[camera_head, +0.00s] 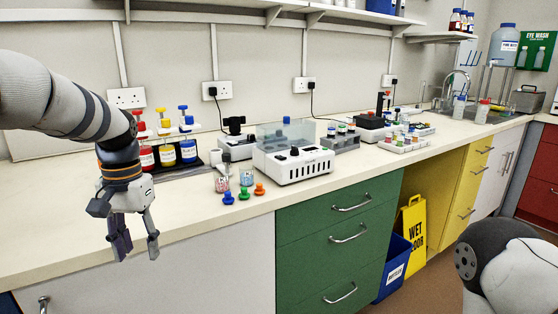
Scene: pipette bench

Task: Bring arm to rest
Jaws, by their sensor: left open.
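My left gripper (134,246) is open and empty. It points down in front of the bench's front edge at the left, with its fingers apart. My left arm comes in from the left above the bench (70,233). Part of my right arm shows at the bottom right, but its gripper is out of view.
Red, yellow and blue bottles (167,154) stand behind my left gripper. Small coloured caps (243,194) and a white device (300,166) are to its right. A blue bin (395,267) and a yellow wet-floor sign (412,226) stand under the bench. The left front benchtop is clear.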

